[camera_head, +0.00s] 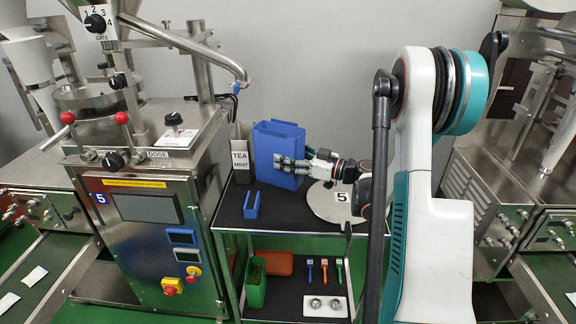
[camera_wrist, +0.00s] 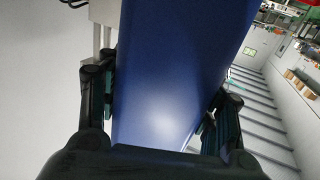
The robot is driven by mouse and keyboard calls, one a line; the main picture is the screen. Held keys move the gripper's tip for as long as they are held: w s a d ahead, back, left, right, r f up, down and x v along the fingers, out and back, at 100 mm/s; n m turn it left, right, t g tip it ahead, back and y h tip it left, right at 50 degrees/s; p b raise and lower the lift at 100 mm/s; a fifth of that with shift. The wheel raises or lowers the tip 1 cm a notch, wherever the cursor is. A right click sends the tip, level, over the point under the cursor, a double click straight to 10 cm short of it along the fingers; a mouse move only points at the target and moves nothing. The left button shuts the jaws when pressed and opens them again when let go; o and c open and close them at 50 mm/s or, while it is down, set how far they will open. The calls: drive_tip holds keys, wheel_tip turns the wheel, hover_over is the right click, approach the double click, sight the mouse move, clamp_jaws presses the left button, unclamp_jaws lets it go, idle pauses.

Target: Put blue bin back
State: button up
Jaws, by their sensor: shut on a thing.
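The blue bin (camera_head: 278,143) is a tall blue container standing upright at the back of the dark cart top, beside a metal box labelled TEA MINT. My gripper (camera_head: 296,165) reaches in from the right and is shut on the blue bin near its front. In the wrist view the blue bin (camera_wrist: 170,80) fills the middle, with a finger of my gripper (camera_wrist: 158,118) on either side of it. I cannot tell whether the bin's base rests on the cart top.
The TEA MINT box (camera_head: 241,153) is close left of the bin. A small blue scoop (camera_head: 251,204) lies in front. A round plate (camera_head: 322,208) marked 5 is at the right. The packing machine (camera_head: 150,215) stands left. The lower shelf (camera_head: 290,296) holds a green bin (camera_head: 255,287) and small tools.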

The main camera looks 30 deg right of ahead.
drive_tip(key=shift+f, duration=1.1)
drive_tip(key=shift+f+b, duration=0.4)
drive_tip(key=shift+b, duration=0.2)
drive_tip(key=shift+f, duration=0.25)
drive_tip(key=o, duration=1.5)
drive_tip(key=shift+o, duration=0.2)
drive_tip(key=shift+r, duration=0.5)
drive_tip(key=p+v, duration=0.3)
drive_tip(key=v, duration=0.9)
